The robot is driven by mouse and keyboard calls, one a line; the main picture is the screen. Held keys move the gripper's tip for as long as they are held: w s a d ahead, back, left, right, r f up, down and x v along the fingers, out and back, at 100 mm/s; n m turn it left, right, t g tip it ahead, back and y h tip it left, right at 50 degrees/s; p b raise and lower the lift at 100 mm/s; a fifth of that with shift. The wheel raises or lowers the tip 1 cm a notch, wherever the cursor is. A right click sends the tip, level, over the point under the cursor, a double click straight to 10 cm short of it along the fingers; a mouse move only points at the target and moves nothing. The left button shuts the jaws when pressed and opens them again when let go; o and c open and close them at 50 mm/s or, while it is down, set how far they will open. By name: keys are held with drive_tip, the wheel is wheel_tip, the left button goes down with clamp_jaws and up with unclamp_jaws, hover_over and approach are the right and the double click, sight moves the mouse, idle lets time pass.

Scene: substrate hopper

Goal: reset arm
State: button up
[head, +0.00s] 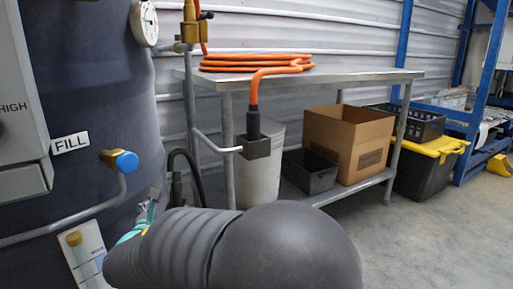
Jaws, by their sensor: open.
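My arm (235,245) fills the lower middle of the head view, with its large dark rounded joint nearest the camera. My gripper (149,209) shows small and only in part beyond the arm's left end, beside a teal band. It is open, and I see nothing held in it. It appears in front of the dark tank (95,100); the distance between them cannot be told. Most of the gripper is hidden behind my arm.
A blue-knobbed valve (122,162), a gauge (145,22) and a pipe are on the tank. An orange hose (257,63) lies coiled on a metal table (345,77), its end in a bracket (254,147). A cardboard box (345,143) stands below. Floor at right is clear.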

drive_tip(key=s+d+f+m+g+h, duration=0.1)
drive_tip(key=s+d+f+m+g, duration=0.15)
drive_tip(key=d+m, duration=0.2)
drive_tip(key=s+d+f+m+g+h+p, duration=0.1)
drive_tip(key=s+d+f+m+g+h, duration=0.15)
drive_tip(key=d, duration=0.35)
drive_tip(key=s+d+f+m+g+h, duration=0.1)
drive_tip(key=s+d+f+m+g, duration=0.15)
drive_tip(key=d+m, duration=0.25)
drive_tip(key=s+d+r+m+g+y+p, duration=0.2)
drive_tip(key=s+d+r+m+g+p, duration=0.1)
drive_tip(key=s+d+m, duration=0.5)
drive_tip(key=s+d+r+m+g+y+p, duration=0.2)
drive_tip(key=s+d+m+g+p, duration=0.1)
drive_tip(key=s+d+m, duration=0.5)
drive_tip(key=s+d+r+m+t+p, duration=0.2)
drive_tip(key=d+r+m, duration=0.3)
drive_tip(key=d+r, duration=0.4)
drive_tip(key=shift+s+d+r+m+p, duration=0.3)
drive_tip(key=shift+s+d+m+p, duration=0.15)
drive_tip(key=shift+s+p, duration=0.45)
